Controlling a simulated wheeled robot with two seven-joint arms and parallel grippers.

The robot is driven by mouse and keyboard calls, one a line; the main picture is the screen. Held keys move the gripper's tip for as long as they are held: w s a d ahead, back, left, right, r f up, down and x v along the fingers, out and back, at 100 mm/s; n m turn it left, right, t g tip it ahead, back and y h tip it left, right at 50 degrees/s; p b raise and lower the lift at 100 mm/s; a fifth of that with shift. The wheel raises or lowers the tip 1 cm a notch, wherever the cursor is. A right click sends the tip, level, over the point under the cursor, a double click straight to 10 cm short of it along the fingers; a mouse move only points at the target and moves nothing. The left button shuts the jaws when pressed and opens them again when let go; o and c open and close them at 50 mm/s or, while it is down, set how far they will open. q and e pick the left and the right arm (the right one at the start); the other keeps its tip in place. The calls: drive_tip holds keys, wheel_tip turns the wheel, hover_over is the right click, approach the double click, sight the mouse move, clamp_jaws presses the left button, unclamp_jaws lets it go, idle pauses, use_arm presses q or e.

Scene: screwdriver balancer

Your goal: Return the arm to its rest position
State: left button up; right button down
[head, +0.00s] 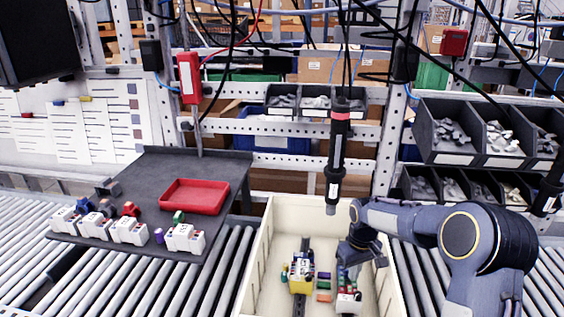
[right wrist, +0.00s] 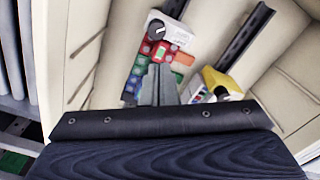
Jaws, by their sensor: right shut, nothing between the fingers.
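My right gripper (head: 350,273) is inside the cream bin (head: 262,240), pointing down at the right-hand rail's parts. In the right wrist view its fingers (right wrist: 158,84) are shut together with nothing between them. Just past the fingertips is a white and red block with a black knob (right wrist: 157,30), next to green and blue blocks; whether the fingers touch them I cannot tell. The black screwdriver (head: 338,150) with a red band hangs upright above the bin, left of my right arm. My left gripper is not in view.
A yellow and white block (head: 300,277) sits on the left rail in the bin. A dark table (head: 150,170) with a red tray (head: 194,197) and white blocks stands at left. Grey part bins (head: 440,140) are at right, and cables hang overhead.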

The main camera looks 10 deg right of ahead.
drive_tip(key=s+r+m+t+y, duration=0.1)
drive_tip(key=s+r+m+t, duration=0.1)
drive_tip(key=s+r, duration=0.7)
drive_tip(key=s+a+r+m+t+y, duration=0.1)
drive_tip(key=s+a+r, duration=0.1)
drive_tip(key=s, duration=0.9)
drive_tip(key=s+a+r+m+t+y, duration=0.1)
drive_tip(key=s+a, duration=0.3)
drive_tip(key=s, duration=0.7)
drive_tip(key=shift+r+m+t+y, duration=0.3)
drive_tip(key=shift+r+m+t, duration=0.1)
drive_tip(key=shift+t, duration=0.3)
drive_tip(key=shift+w, duration=0.1)
